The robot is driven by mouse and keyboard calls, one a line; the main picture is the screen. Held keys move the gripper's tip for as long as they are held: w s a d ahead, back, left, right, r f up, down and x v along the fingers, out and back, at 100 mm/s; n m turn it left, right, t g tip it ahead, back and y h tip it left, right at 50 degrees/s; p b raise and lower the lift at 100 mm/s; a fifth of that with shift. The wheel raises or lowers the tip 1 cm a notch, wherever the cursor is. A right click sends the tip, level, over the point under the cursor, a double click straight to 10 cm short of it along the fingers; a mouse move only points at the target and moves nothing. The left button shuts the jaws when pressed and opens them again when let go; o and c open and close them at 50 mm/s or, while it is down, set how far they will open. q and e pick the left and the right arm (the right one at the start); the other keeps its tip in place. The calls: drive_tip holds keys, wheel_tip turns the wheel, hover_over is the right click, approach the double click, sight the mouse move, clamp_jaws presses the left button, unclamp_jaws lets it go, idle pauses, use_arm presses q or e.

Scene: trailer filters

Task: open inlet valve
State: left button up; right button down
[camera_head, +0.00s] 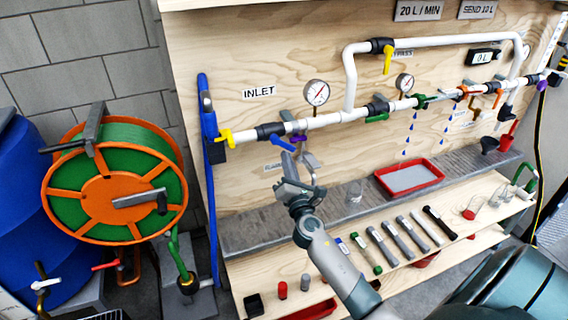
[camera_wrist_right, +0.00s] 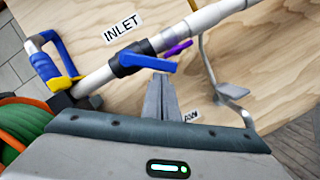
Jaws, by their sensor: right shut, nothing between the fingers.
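The inlet valve is a black body on the white pipe beside the INLET label (camera_head: 259,92). Its blue lever (camera_head: 283,143) points down and to the right, at an angle to the pipe. In the right wrist view the blue lever (camera_wrist_right: 150,64) crosses just beyond my fingertips. My right gripper (camera_head: 290,160) is below the lever, with its fingers pointing up at it. In the wrist view the right gripper's fingers (camera_wrist_right: 160,82) are together and empty, with tips close under the lever; I cannot tell whether they touch. My left gripper is not in view.
A yellow valve (camera_head: 226,136) and blue hose end the pipe at left. A purple lever (camera_head: 299,138) and pressure gauge (camera_head: 316,93) are just right of the inlet valve. An orange hose reel (camera_head: 110,198) stands left. A red tray (camera_head: 436,170) and several tools lie on the shelves below.

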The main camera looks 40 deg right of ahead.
drive_tip(key=n, duration=0.1)
drive_tip(key=d+r+n, duration=0.1)
drive_tip(key=n, duration=0.1)
drive_tip(key=d+n+y, duration=0.1)
drive_tip(key=shift+s+r+n+t, duration=0.15)
drive_tip(key=shift+s+n+t, duration=0.05)
drive_tip(key=shift+n+t, duration=0.2)
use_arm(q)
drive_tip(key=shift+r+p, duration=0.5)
use_arm(e)
drive_tip(key=shift+s+d+r+n+t+y, duration=0.1)
drive_tip(key=shift+d+r+n+y, duration=0.2)
drive_tip(key=shift+n, duration=0.5)
drive_tip(key=shift+d+r+n+t+y, duration=0.1)
drive_tip(key=shift+r+n+y, duration=0.2)
drive_tip(key=shift+n, duration=0.5)
drive_tip(key=shift+s+d+r+n+t+y, duration=0.1)
drive_tip(key=shift+d+r+n+y, duration=0.25)
drive_tip(key=shift+n, duration=0.45)
drive_tip(key=shift+a+f, duration=0.1)
drive_tip(key=shift+a, duration=0.05)
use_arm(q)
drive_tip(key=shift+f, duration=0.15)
use_arm(e)
drive_tip(key=shift+f, duration=0.15)
